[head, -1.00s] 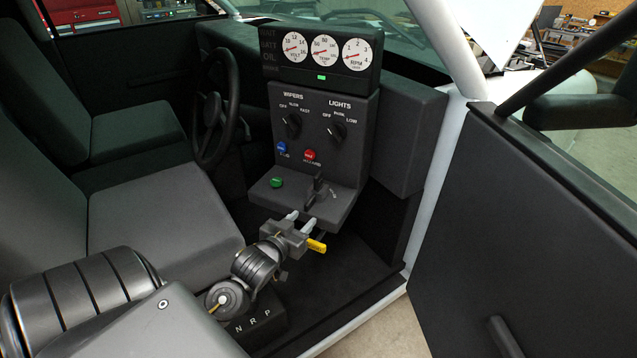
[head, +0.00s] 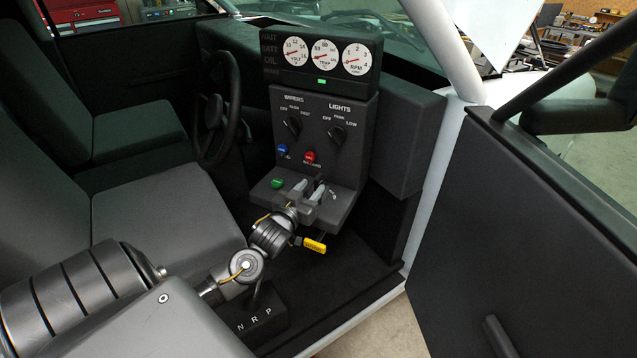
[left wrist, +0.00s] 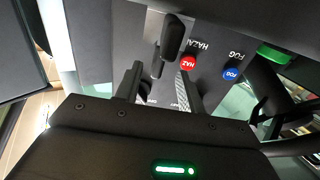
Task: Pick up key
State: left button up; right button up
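The key is a black tab standing up from the ledge of the dark console; its top (head: 318,180) shows near my left fingertips in the head view. In the left wrist view the key (left wrist: 173,37) appears ahead, roughly in line with the gap between the fingers. My left gripper (head: 311,190) is open over the ledge, its pale fingers apart. In the left wrist view the left gripper (left wrist: 159,68) shows empty space between its fingers. The gripper partly hides the key's base in the head view. My right gripper is not in view.
The console (head: 355,120) carries wiper and light knobs. Red (head: 310,157), blue (head: 283,149) and green (head: 277,183) buttons sit close by. A yellow tag or handle (head: 314,245) shows below the ledge. A shifter base (head: 262,318) and steering wheel (head: 215,115) flank my arm.

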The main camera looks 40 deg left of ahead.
aim_at(315, 185)
pick_arm(q)
jog(key=p+x, duration=0.2)
jog(key=x, duration=0.2)
jog(key=shift+d+r, duration=0.15)
jog(key=shift+d, duration=0.05)
jog(key=shift+w+a+f, duration=0.1)
jog(key=shift+w+f, duration=0.1)
jog(key=shift+w, duration=0.3)
jog(key=shift+s, duration=0.1)
jog(key=shift+c, duration=0.7)
grip_shut()
